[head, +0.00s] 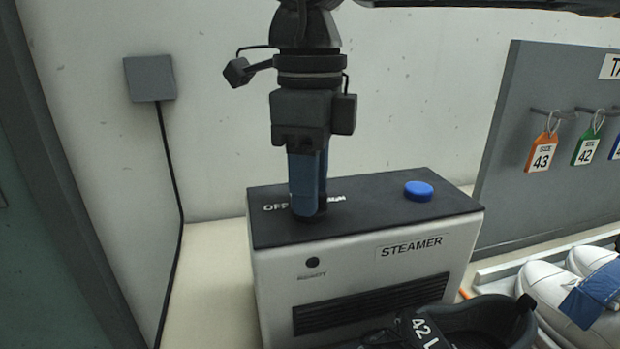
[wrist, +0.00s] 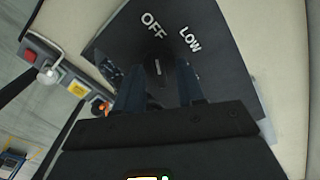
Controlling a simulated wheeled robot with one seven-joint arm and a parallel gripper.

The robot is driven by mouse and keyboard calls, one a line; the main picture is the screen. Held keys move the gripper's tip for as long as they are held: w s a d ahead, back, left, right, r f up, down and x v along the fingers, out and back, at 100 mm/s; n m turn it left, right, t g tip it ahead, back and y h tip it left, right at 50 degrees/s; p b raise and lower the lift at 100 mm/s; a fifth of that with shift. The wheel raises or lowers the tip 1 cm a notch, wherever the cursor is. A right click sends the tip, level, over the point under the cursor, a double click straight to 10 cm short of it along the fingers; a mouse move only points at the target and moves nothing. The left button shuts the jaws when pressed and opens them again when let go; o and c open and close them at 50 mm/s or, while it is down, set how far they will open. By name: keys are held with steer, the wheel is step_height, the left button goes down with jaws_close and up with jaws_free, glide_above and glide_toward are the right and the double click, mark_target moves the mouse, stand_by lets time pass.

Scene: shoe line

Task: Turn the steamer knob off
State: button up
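The steamer (head: 365,285) is a grey box with a black top, labelled STEAMER on its front. Its dark knob stands on the left part of the top, mostly hidden by my fingers in the head view. In the wrist view the knob (wrist: 158,72) shows a short white pointer line directed roughly at the OFF mark (wrist: 153,25); the LOW mark (wrist: 190,39) is to its right. My gripper (head: 308,208) points straight down, one blue finger on either side of the knob. The fingers are apart in the wrist view (wrist: 160,82), but whether they press on the knob is unclear.
A blue button (head: 418,190) sits on the right of the steamer top. A black shoe part marked 42 L (head: 490,325) is in front. White shoes (head: 560,295) and a grey tag board (head: 545,195) are at right. A wall box (head: 150,78) with a cable is at left.

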steer(key=shift+r, duration=3.9)
